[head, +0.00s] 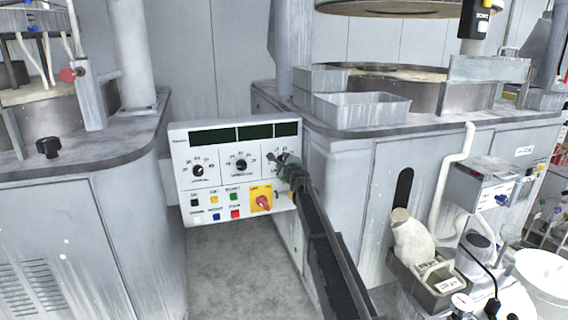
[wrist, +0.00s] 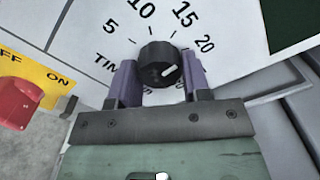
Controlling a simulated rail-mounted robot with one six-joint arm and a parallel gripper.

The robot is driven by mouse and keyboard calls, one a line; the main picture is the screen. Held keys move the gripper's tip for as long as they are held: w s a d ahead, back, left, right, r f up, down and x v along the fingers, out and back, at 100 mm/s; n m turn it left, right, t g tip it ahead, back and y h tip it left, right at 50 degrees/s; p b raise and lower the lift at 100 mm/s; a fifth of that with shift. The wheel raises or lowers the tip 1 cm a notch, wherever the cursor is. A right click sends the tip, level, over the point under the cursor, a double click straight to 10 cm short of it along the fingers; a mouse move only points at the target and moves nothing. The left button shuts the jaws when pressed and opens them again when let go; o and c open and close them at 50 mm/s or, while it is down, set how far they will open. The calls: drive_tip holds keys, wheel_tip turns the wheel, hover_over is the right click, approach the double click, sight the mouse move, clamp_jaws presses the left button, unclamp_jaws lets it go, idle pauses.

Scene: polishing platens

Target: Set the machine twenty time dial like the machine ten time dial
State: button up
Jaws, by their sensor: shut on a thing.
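The white control panel (head: 215,172) has three dials in a row. Its right one, the time dial, is mostly hidden by my gripper (head: 284,163) in the head view. In the wrist view the time dial's black knob (wrist: 157,62) sits between the two purple fingers of my gripper (wrist: 160,76), which is shut on it. Its scale reads 5, 10, 15 and 20, with a partly hidden "TIM" label. The knob's white mark lies on its right side; the exact value is unclear. No machine number is readable, and no second time dial is readable.
Left dial (head: 198,171) and middle dial (head: 241,165) are beside it. Below are coloured buttons (head: 213,199) and a red rotary switch (head: 264,202) on a yellow plate. Grey cabinets flank the panel. A metal tray (head: 362,111) stands on the right cabinet.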

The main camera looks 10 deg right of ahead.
drive_tip(key=shift+n, duration=1.5)
drive_tip(key=o, duration=0.9)
drive_tip(key=s, duration=0.3)
drive_tip(key=s+d, duration=0.1)
drive_tip(key=s, duration=0.6)
drive_tip(key=shift+s+d, duration=0.35)
drive_tip(key=shift+d, duration=0.05)
